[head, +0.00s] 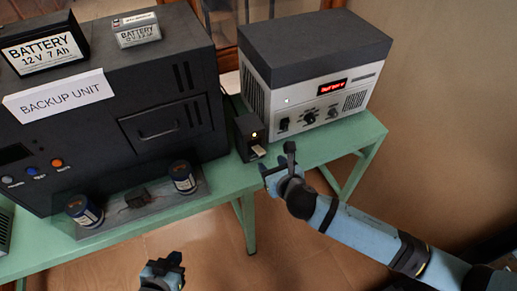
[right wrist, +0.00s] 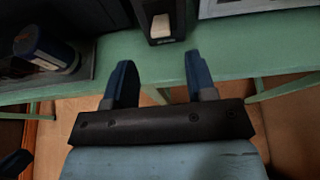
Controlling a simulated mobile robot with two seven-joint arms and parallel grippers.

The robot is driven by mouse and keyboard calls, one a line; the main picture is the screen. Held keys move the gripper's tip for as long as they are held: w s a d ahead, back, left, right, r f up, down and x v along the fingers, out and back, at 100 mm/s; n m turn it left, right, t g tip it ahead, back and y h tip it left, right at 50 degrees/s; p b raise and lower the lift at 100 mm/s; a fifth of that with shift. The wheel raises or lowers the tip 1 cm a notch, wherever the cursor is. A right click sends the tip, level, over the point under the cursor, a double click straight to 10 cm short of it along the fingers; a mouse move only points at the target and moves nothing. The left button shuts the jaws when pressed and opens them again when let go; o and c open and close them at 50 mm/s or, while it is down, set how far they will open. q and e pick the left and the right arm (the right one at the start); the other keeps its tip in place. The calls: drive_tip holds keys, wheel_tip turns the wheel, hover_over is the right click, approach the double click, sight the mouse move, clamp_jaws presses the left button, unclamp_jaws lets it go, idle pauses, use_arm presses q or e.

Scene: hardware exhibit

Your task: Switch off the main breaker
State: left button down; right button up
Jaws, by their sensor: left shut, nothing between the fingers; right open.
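My left gripper (head: 163,268) is shut and empty, low in front of the bench.
The black backup unit (head: 120,100) carries batteries (head: 44,50) and a sign. A plate with two dark blue cylinders (head: 183,177) lies before it. The grey-white device (head: 315,70) has a red display, knobs and a switch. The green bench (head: 350,137) has a narrow clear front edge.

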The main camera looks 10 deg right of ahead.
sight(255, 146)
drive_tip(key=x, duration=1)
drive_tip(key=shift+w+f, duration=0.15)
drive_tip(key=shift+w, duration=0.05)
clamp_jaws()
